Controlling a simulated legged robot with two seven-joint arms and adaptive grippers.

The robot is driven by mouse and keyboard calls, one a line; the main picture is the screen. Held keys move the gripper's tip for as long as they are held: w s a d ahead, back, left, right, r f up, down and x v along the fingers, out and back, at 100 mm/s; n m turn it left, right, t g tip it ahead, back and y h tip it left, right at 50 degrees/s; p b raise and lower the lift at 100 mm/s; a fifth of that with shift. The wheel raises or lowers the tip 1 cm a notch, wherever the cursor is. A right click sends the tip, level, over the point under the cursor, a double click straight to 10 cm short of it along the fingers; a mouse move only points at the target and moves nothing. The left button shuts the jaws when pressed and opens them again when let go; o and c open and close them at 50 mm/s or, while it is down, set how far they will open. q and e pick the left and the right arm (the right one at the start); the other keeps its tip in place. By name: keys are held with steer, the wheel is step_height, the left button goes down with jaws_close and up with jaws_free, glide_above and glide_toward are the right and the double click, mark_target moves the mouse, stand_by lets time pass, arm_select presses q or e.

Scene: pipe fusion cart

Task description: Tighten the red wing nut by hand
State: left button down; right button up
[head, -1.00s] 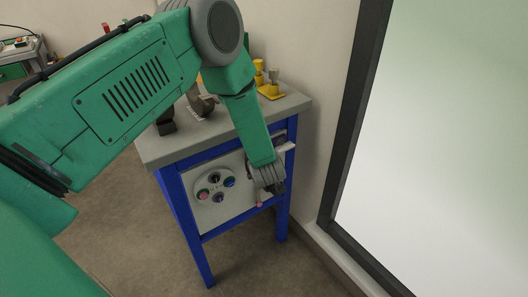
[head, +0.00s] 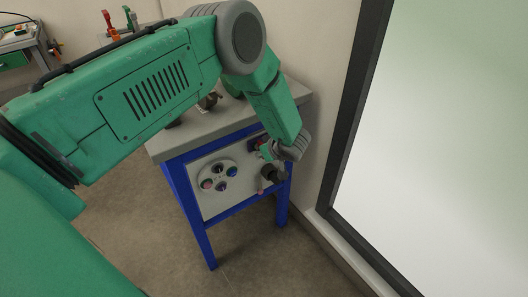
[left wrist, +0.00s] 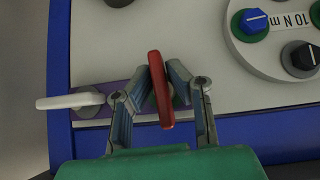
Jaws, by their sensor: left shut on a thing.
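The red wing nut (left wrist: 160,90) shows in the left wrist view as a long red bar, upright in the picture, over a purple plate (left wrist: 88,112) on the cart's pale panel. My left gripper (left wrist: 160,73) has one finger on each side of it and is shut on it. In the head view my left gripper (head: 264,152) is at the panel's upper right, below the cart top; the nut is too small and covered to make out clearly there. My right gripper is in neither view.
A white lever (left wrist: 70,100) sits on the plate beside the nut. A round dial plate with several coloured knobs (head: 218,176) is on the panel's left. A black part (head: 272,173) juts out below my gripper. The wall and the large pale pane (head: 450,150) are close on the right.

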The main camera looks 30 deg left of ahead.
arm_select(q)
steer(key=shift+w+a+r, duration=0.4)
steer(key=shift+a+r, duration=0.05)
steer(key=shift+r, duration=0.05)
steer(key=c, duration=1.7)
jaws_free()
steer(key=shift+o, duration=0.5)
steer(key=shift+s+f, duration=0.2)
steer(key=shift+d, duration=0.1)
steer(key=v, duration=1.2)
steer(key=shift+f, duration=0.1)
steer(key=shift+f, duration=0.1)
